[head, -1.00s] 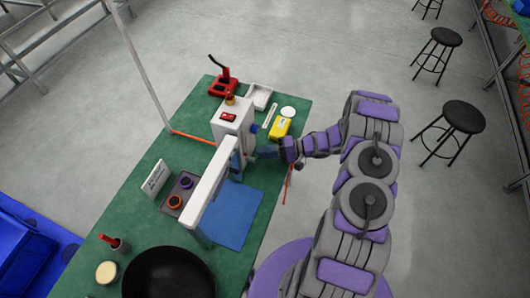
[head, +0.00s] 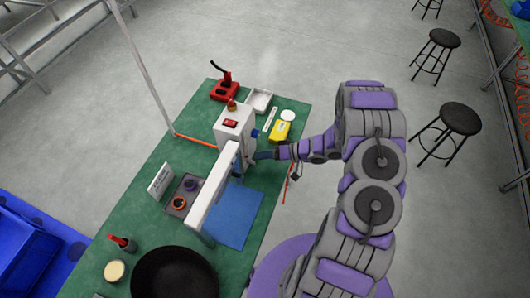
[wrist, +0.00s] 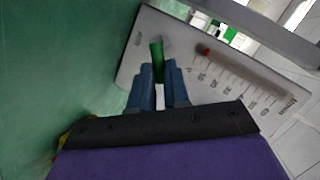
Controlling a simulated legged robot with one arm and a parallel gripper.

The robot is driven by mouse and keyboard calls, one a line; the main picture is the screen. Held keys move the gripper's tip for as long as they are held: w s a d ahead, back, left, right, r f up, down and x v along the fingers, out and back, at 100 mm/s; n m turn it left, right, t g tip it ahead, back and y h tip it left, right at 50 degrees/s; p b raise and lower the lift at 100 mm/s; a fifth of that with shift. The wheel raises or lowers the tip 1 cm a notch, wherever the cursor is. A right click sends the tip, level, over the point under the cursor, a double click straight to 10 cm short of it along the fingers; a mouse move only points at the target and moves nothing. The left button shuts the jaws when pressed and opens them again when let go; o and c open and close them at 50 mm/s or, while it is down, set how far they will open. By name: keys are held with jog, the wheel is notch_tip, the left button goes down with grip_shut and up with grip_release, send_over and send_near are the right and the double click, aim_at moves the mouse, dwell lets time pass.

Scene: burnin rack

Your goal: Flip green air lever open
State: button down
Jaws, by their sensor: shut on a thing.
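The green air lever (wrist: 157,55) stands between the two blue fingers of my gripper (wrist: 158,80) in the wrist view. The fingers are shut on it near its lower part, and its top end shows past the fingertips. It sits at the left part of a white panel (wrist: 210,92) with a printed scale and a red mark. In the head view my gripper (head: 262,154) reaches the right side of the white machine (head: 236,122). The lever is too small or hidden to tell there.
The machine stands on a green table (head: 150,225). A blue mat (head: 235,215) lies in front of it. A yellow box (head: 280,131) and a white tray (head: 259,101) are near my arm. A red tool (head: 225,88) stands at the back. A black pan (head: 175,272) is at the front.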

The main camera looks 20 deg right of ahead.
jog(key=shift+s+a+r+n+t+h, duration=0.1)
jog(key=shift+s+a+n+t+h, duration=0.1)
jog(key=shift+s+n+t+h, duration=0.3)
jog(key=shift+s+a+r+n+t+h, duration=0.1)
jog(key=shift+a+n+h, duration=0.1)
jog(key=shift+n, duration=0.5)
jog(key=shift+s+a+n+t+h+b, duration=0.1)
jog(key=shift+s+n+t+h+b, duration=0.1)
jog(key=shift+n+t+h+b, duration=0.35)
jog(key=shift+s+a+r+n+t+h+b, duration=0.1)
jog(key=shift+s+a+n+t+h+b, duration=0.25)
jog(key=shift+n+b, duration=0.3)
jog(key=shift+s+a+r+n+t+b, duration=0.1)
jog(key=shift+n+t+b, duration=0.3)
jog(key=shift+n+b, duration=0.2)
jog(key=shift+s+n+t, duration=0.1)
jog(key=shift+n+t, duration=0.2)
jog(key=shift+n, duration=0.2)
jog(key=shift+r, duration=0.15)
jog(key=c, duration=1.1)
grip_release()
jog(key=shift+a, duration=0.1)
